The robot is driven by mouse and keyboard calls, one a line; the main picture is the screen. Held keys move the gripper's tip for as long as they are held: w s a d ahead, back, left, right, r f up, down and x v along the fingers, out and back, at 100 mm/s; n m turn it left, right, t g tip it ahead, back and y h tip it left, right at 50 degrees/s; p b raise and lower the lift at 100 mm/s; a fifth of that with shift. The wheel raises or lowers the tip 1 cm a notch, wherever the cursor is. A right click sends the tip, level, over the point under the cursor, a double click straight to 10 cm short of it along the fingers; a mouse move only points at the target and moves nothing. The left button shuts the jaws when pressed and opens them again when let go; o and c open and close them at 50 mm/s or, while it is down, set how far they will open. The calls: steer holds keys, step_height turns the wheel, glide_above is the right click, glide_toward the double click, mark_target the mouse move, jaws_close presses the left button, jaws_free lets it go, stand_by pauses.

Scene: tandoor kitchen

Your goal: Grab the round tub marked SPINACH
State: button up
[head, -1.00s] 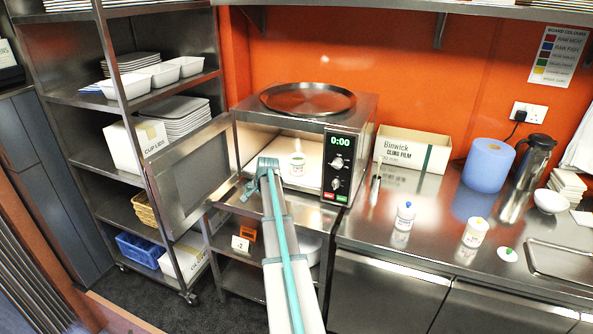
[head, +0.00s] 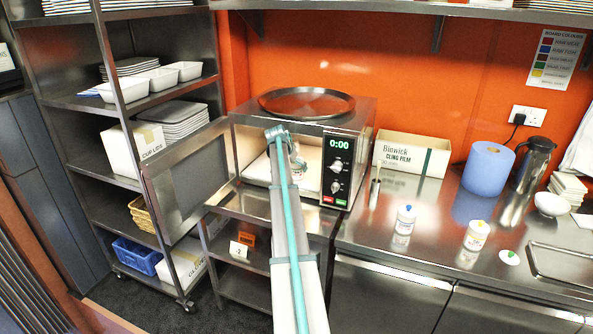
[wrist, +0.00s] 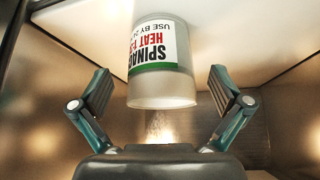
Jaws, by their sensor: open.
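The round tub marked SPINACH (wrist: 162,62) is inside the open microwave. In the wrist view it appears upside down, with a white label and a green band. My gripper (wrist: 160,92) is open, with one finger on each side of the tub's near end and visible gaps to both. Nothing is held.
The microwave door (head: 190,180) stands open on the left. The microwave's walls and roof surround my gripper closely. Two other white tubs, one with a blue-marked lid (head: 404,219) and one with a yellow-marked lid (head: 476,236), stand on the counter. A cling film box (head: 400,157) is right of the microwave.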

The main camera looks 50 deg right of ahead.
mark_target(297, 170)
steer(key=shift+p+x, duration=0.7)
steer(key=shift+x, duration=1.25)
steer(key=shift+a, duration=0.15)
steer(key=c, duration=1.6)
steer(key=shift+w+r+b, duration=0.1)
steer(key=shift+b, duration=0.2)
